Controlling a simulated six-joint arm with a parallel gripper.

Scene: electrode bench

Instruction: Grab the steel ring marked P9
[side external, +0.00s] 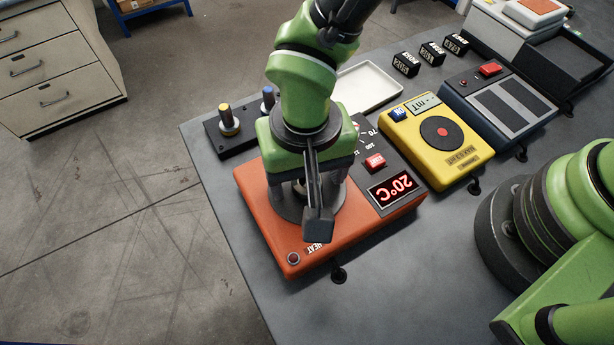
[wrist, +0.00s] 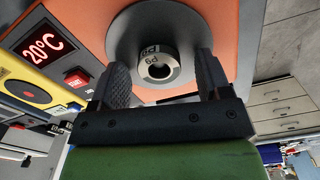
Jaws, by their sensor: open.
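The steel ring (wrist: 158,57) sits on the round grey plate (wrist: 124,36) of the orange heater (side external: 258,212). In the wrist view its marking reads P9 and its central hole faces the camera. My gripper (wrist: 160,66) is open, with one dark finger on each side of the ring. A gap shows between each finger and the ring in the wrist view. In the side view my gripper (side external: 314,195) is low over the plate, and the ring is mostly hidden behind the fingers.
The heater's display (side external: 393,188) reads 20°C, with a red button (side external: 375,162) beside it. A yellow device (side external: 437,140) and a dark blue device (side external: 498,105) stand to the right. A black stand with pegs (side external: 229,120) and a white tray (side external: 370,87) lie behind.

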